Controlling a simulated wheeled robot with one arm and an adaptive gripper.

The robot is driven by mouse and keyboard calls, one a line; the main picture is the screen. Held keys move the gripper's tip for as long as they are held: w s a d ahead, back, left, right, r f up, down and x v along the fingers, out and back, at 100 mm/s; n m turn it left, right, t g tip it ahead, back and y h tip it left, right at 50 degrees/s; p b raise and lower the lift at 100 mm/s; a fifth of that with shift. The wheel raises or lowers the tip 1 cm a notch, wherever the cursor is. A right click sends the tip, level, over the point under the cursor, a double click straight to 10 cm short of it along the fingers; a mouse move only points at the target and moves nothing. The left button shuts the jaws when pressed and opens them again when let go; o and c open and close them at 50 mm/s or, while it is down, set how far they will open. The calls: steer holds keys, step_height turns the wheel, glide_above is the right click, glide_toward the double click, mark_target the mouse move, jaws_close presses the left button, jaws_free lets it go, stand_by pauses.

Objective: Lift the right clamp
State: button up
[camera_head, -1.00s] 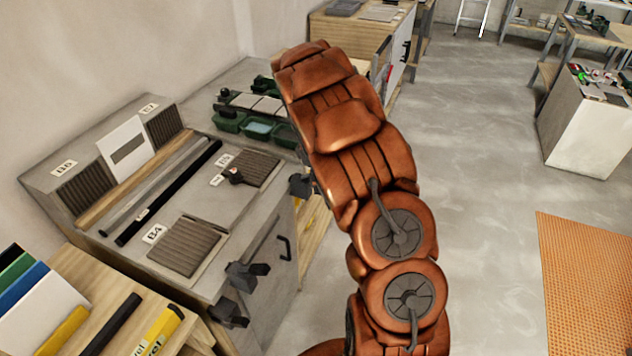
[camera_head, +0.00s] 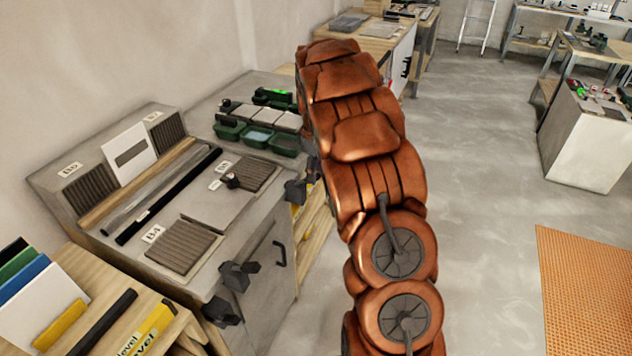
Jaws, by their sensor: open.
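A dark clamp (camera_head: 296,190), the right one, sits at the right end of the grey bench's front edge, partly covered by my copper arm. My arm rises from the bottom of the picture and leans over beside the bench's right end. My gripper is hidden behind the arm, so its place relative to the right clamp does not show.
The grey bench (camera_head: 200,200) carries ribbed pads, a black bar (camera_head: 168,195), a small black knob-like piece (camera_head: 232,181) and green bins (camera_head: 257,138). A wooden shelf (camera_head: 80,265) stands front left. Open floor (camera_head: 480,150) lies right, with an orange mat (camera_head: 585,290).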

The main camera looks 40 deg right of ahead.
steer(key=s+a+r+m+b, duration=0.1)
steer(key=s+a+r+m, duration=0.1)
steer(key=s+a, duration=0.7)
steer(key=s+a+r+m+g+b, duration=0.1)
steer(key=s+a+r, duration=0.3)
steer(key=s+a, duration=0.5)
steer(key=shift+s+a+r+m, duration=0.4)
steer(key=shift+s+m, duration=0.5)
steer(key=shift+s, duration=1.4)
